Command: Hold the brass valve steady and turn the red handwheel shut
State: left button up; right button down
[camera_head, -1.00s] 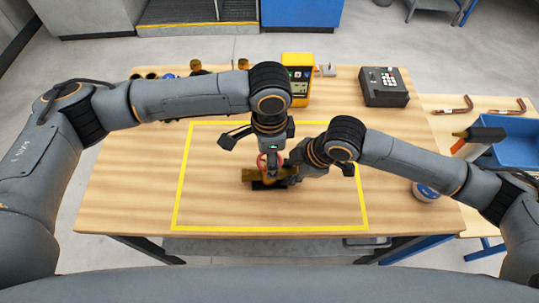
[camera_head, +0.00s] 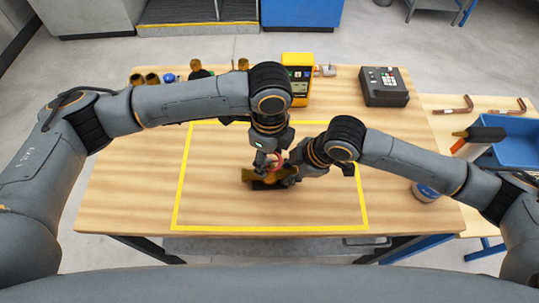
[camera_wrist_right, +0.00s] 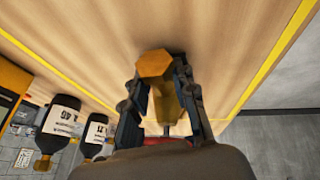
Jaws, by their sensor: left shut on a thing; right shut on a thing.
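The brass valve (camera_head: 252,175) lies inside the yellow-taped rectangle on the wooden table. Its red handwheel (camera_head: 274,158) is on top, partly hidden by my left gripper. My left gripper (camera_head: 269,163) comes down from above and is shut on the red handwheel. My right gripper (camera_head: 291,176) comes from the right and is shut on the valve body. In the right wrist view the valve's hexagonal brass end (camera_wrist_right: 155,66) shows between the fingers of my right gripper (camera_wrist_right: 160,90). Part of the valve is hidden behind the grippers.
A yellow device (camera_head: 297,72) and a grey keypad box (camera_head: 384,87) stand at the table's back. Brass fittings (camera_head: 151,79) lie at the back left. A blue bin (camera_head: 515,145) and copper pipes (camera_head: 453,105) are on the right side table. The taped area's left part is clear.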

aim_at(270, 161)
pick_arm(q)
jog(key=shift+s+d, duration=0.15)
jog(key=shift+s, duration=0.1)
pick_arm(e)
jog(key=shift+w+a+r, duration=0.1)
jog(key=shift+w+r, duration=0.05)
pick_arm(q)
jog(key=o, duration=0.9)
jog(key=shift+c, duration=0.2)
jog(key=o, duration=0.3)
jog(key=shift+w, duration=0.15)
notch_tip(270, 161, up, 12)
jog(key=shift+f, duration=0.1)
